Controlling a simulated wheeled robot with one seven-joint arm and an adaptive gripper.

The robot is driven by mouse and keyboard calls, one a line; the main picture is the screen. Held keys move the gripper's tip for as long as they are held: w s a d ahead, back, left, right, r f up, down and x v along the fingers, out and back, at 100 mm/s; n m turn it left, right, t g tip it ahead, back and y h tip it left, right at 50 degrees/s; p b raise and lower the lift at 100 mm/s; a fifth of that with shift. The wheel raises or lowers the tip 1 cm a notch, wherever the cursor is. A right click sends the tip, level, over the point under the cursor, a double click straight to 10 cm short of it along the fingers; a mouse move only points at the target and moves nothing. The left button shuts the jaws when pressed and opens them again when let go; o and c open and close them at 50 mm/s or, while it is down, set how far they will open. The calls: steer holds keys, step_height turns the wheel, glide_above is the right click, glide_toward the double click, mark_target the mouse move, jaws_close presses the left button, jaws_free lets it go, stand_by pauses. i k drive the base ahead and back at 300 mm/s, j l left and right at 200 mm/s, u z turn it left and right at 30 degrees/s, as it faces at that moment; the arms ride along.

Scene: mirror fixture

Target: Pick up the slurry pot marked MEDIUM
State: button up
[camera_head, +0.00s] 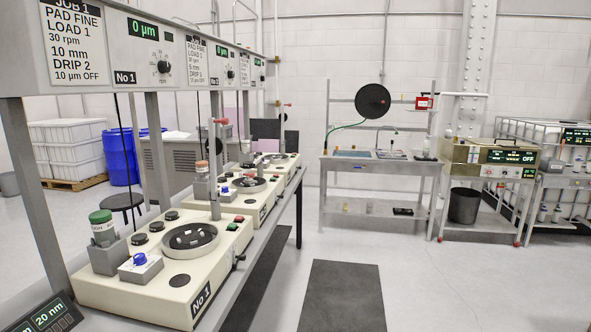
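A pot with a green lid (101,217) stands upright in a grey holder (109,257) on the left of the nearest machine. Its label is only partly readable and seems to end in "GH". A second pot with an orange-brown lid (202,167) stands in a grey holder on the second machine. Its label is too small to read. I cannot make out the word MEDIUM on any pot. My gripper is not in view.
The nearest polishing machine (212,225), marked No 1, and others line a bench at left under an instrument panel (110,95). A stool (125,202) stands behind. Dark mats (342,295) lie on open floor. A sink bench (375,170) stands at the back.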

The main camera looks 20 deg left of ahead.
mark_target(202, 169)
steer(key=u, duration=1.35)
steer(key=i+l+z, duration=0.25)
steer(key=i+l, duration=0.15)
steer(key=i+l+z, duration=0.25)
steer(key=i, duration=0.2)
steer(key=i+l+z, duration=0.25)
steer(key=i, duration=0.2)
steer(key=i+l+z, duration=0.25)
steer(key=i, duration=2)
steer(key=i+u, duration=0.5)
steer(key=i+l+u, duration=0.2)
steer(key=i+u, duration=0.3)
steer(key=i+j+u, duration=0.15)
steer(key=u, duration=0.25)
steer(key=i+j+u, duration=0.1)
steer(key=u, duration=0.3)
steer(key=i+u, duration=0.4)
steer(key=u, duration=0.4)
steer(key=i, duration=0.05)
